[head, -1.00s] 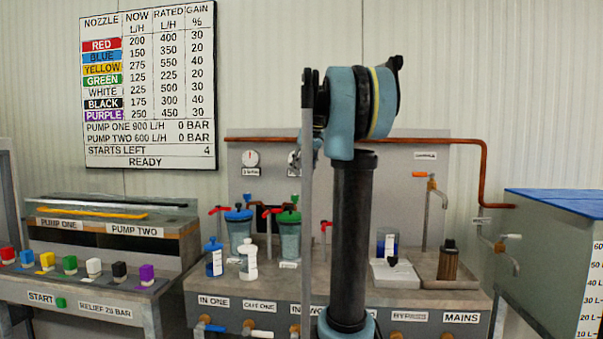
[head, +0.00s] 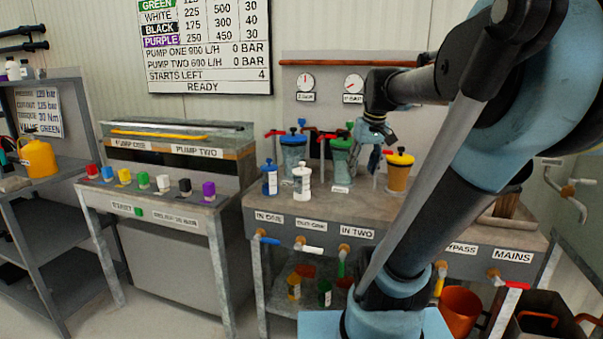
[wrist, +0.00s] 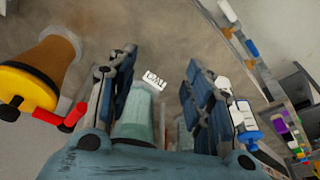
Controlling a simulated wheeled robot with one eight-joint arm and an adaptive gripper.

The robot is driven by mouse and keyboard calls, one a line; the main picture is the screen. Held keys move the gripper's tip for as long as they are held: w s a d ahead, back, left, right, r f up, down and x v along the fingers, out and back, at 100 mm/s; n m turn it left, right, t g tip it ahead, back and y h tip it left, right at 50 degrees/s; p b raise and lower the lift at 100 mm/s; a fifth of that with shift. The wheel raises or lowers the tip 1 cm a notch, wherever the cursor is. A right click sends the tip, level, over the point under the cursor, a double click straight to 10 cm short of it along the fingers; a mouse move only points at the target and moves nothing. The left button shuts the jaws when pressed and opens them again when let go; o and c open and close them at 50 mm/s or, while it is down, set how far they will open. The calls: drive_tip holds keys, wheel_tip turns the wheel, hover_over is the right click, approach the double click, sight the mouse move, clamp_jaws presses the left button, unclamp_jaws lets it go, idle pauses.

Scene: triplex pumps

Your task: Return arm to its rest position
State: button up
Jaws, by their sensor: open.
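My arm (head: 535,90) fills the right of the head view and reaches over the pump bench. My gripper (head: 380,150) hangs above the bench, between the green-lidded canister (head: 342,158) and the yellow-lidded canister (head: 398,172). In the wrist view my gripper (wrist: 155,105) has its two blue fingers apart. A pale teal canister (wrist: 138,115) shows between them, partly hidden by the gripper body. I cannot tell whether the fingers touch it. The yellow-lidded canister (wrist: 38,75) with a red handle lies left of the fingers.
The blue-lidded canister (head: 293,152), a blue bottle (head: 269,180) and a white bottle (head: 302,182) stand left of my gripper. A console (head: 165,190) with coloured nozzle blocks is further left. An orange bucket (head: 460,310) is low at right. The floor at front left is clear.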

drive_tip(key=s+f+m+h, duration=0.1)
drive_tip(key=s+f+m, duration=0.1)
drive_tip(key=s+f, duration=1.3)
wheel_tip(320, 180, down, 4)
drive_tip(key=shift+s+d+r+g, duration=0.1)
drive_tip(key=shift+s+d+g, duration=0.1)
drive_tip(key=shift+g, duration=0.1)
